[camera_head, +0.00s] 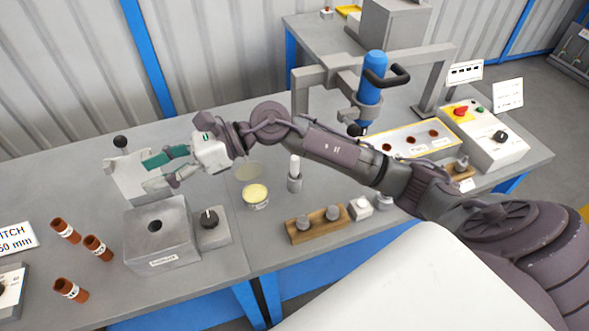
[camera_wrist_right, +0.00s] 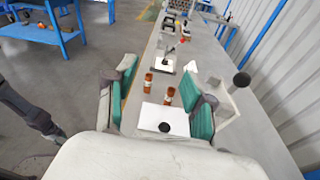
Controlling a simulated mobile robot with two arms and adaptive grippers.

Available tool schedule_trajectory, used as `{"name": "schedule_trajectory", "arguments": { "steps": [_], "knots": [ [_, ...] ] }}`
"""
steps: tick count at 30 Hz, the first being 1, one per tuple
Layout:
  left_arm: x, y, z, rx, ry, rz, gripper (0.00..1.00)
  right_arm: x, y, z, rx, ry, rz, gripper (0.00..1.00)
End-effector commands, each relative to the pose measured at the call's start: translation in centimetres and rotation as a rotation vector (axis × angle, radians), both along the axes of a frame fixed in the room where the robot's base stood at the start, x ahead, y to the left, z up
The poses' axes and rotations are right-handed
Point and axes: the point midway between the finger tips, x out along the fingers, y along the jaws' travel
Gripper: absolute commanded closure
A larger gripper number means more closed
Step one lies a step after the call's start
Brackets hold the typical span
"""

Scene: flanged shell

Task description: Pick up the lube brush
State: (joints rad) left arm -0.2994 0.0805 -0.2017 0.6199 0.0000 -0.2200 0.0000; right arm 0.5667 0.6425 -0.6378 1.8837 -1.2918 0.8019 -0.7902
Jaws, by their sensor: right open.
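A pale, upright cylinder in a small grey holder, which may be the lube brush (camera_head: 294,168), stands mid-table in the head view. I cannot make out bristles. It does not show in the right wrist view. An open tin with yellow contents (camera_head: 256,196) stands just left of it. My right gripper (camera_head: 148,172) is open and empty, to the left of the holder and above the table behind the grey block (camera_head: 160,252). Its two green-padded fingers are spread apart in the right wrist view (camera_wrist_right: 152,75).
Several brown tubes (camera_head: 97,248) stand at the left. A knob box (camera_head: 209,226), a wooden block with grey pegs (camera_head: 316,222) and a press with a blue cylinder (camera_head: 370,80) share the table. A black-knobbed fixture (camera_head: 122,170) is beside my right gripper.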

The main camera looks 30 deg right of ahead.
Motion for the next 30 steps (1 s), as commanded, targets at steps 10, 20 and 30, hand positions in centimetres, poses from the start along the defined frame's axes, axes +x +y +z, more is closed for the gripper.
{"name": "schedule_trajectory", "arguments": {
  "steps": [10,20,30],
  "knots": [
    [0.0,0.0,0.0,0.000,0.001,0.000,0.60,4.1,-21.8,-6.8,-1.164,-0.173,0.317,0.47],
    [-0.1,0.0,0.3,0.000,0.001,0.001,0.60,3.5,-30.1,-6.3,-1.433,-0.058,0.382,0.47],
    [0.0,0.0,1.4,0.001,0.001,0.002,0.60,3.5,-29.9,-12.4,-1.429,-0.061,0.380,0.47]
  ]
}}
